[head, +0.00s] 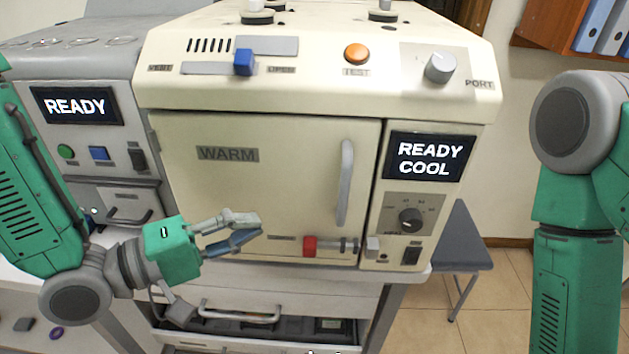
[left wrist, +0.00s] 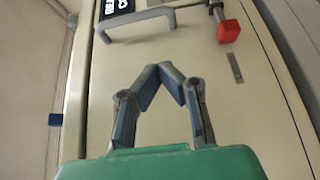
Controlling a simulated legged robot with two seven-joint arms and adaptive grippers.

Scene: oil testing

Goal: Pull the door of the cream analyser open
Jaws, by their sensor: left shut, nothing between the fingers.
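The cream analyser (head: 460,104) stands in the middle of the head view. Its door (head: 250,190), marked WARM, looks closed. A grey vertical handle (head: 345,183) is on the door's right side; it also shows at the top of the left wrist view (left wrist: 140,22). A latch with a red knob (head: 310,246) lies across the door's lower right edge; the red knob also shows in the left wrist view (left wrist: 228,31). My left gripper (head: 258,226) is shut and empty in front of the door's lower part, left of the red knob and apart from the handle. My right gripper is out of view.
A grey machine (head: 95,70) reading READY stands at the left. Below the analyser is an open-fronted drawer with a handle (head: 238,317). A grey stool (head: 458,240) stands at the right on the tiled floor. My right arm is at the right edge.

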